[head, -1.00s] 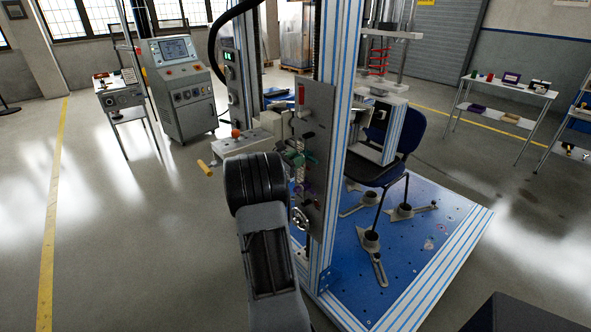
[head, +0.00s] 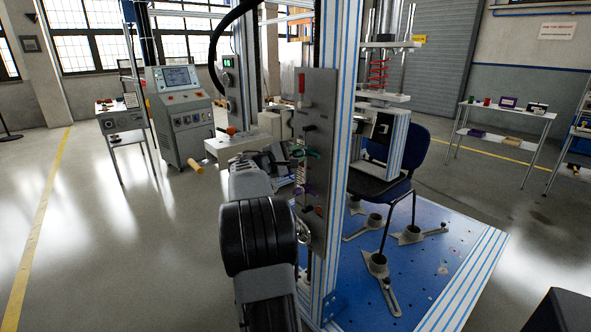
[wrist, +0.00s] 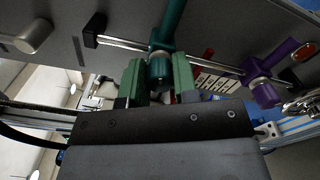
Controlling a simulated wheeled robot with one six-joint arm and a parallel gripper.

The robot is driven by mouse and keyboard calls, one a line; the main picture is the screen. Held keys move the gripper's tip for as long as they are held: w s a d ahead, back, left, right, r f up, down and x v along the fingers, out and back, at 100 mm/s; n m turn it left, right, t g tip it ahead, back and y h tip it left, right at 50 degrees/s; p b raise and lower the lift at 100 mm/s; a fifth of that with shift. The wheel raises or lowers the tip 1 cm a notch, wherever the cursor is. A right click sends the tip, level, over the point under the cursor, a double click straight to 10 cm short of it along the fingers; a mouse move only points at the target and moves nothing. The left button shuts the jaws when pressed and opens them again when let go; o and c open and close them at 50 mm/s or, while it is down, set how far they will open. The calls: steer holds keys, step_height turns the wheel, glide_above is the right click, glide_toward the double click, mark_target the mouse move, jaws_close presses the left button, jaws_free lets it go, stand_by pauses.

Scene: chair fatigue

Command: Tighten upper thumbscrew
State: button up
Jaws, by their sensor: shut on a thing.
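The upper thumbscrew is teal with a bar handle (wrist: 171,30); in the wrist view it sits on a metal rod along the grey plate. It also shows small in the head view (head: 313,153), on the upright plate. My gripper (wrist: 159,78) has green fingers on either side of the teal knob and is shut on it. The fingers partly hide the knob's lower part. A purple thumbscrew (wrist: 264,83) is on the same rod to the right, and lies below the teal one in the head view (head: 304,190).
The grey plate (head: 318,110) is fixed to a tall aluminium post (head: 343,110). A chair (head: 408,150) stands on the blue base (head: 430,265) to the right. A control cabinet (head: 183,125) stands at back left. The floor at left is open.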

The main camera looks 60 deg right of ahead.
steer(key=m+b, duration=0.4)
steer(key=b, duration=0.1)
steer(key=shift+f+m+b, duration=0.3)
steer(key=shift+f, duration=0.05)
steer(key=m+b, duration=0.4)
steer(key=shift+r, duration=0.2)
steer(key=shift+r+m, duration=0.1)
steer(key=shift+m, duration=0.2)
steer(key=o, duration=0.9)
steer(key=shift+o, duration=0.2)
steer(key=p+v, duration=0.1)
steer(key=v, duration=1.2)
steer(key=shift+w+a, duration=0.2)
steer(key=shift+a, duration=0.15)
steer(key=shift+r, duration=0.1)
